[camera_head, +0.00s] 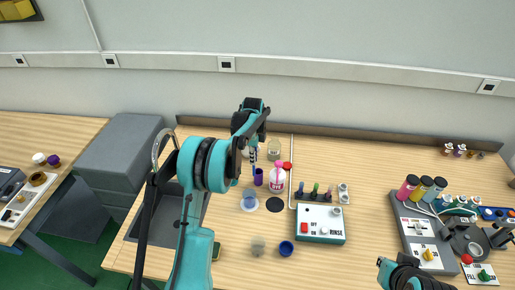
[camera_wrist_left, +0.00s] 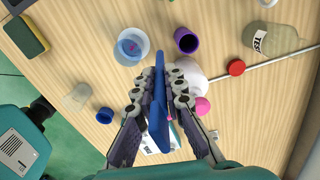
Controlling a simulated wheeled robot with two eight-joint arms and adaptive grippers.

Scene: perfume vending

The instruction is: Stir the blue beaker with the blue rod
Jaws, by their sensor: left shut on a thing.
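My left gripper (camera_head: 252,152) is shut on the blue rod (camera_wrist_left: 157,110), which hangs down between its fingers. The rod also shows below the gripper in the head view (camera_head: 254,168). The blue beaker (camera_head: 250,203) stands on the table in front of the gripper. In the left wrist view the beaker (camera_wrist_left: 123,57) is open, holds bluish contents, and lies just left of the rod's far end. The rod appears outside the beaker. My right gripper (camera_head: 385,268) shows partly at the bottom edge of the head view; its fingers are unclear.
A purple cup (camera_wrist_left: 186,40) stands close beside the beaker. A white bottle with a pink top (camera_head: 277,181) is to the right. A rinse box (camera_head: 320,225), a stand of rods, a blue cap (camera_head: 286,248) and a grey bin (camera_head: 146,225) surround the area.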

